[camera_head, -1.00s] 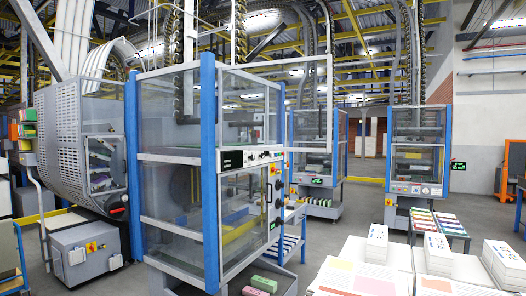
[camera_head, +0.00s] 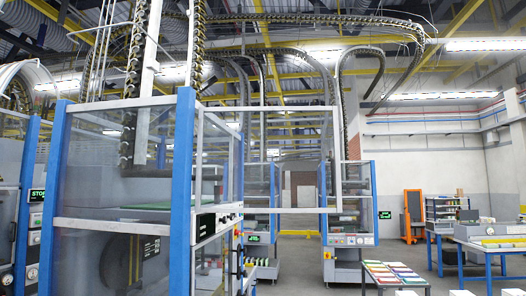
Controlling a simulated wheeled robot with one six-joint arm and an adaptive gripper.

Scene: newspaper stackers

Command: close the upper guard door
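The nearest newspaper stacker (camera_head: 120,222) stands at left, with blue corner posts and clear panels. Its upper guard door (camera_head: 337,160) is a clear panel in a thin pale frame. It stands open, sticking out to the right of the near blue post (camera_head: 182,170), above the control strip (camera_head: 215,222). The far stackers show through the panel. I cannot tell exactly where its hinge edge is. No handle is clear on it. My gripper is not in view.
Another stacker (camera_head: 348,240) stands behind the door. A table of coloured stacks (camera_head: 395,275) is at lower right. A blue-legged table (camera_head: 490,245) and an orange stand (camera_head: 413,218) are farther right. Some floor shows between them.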

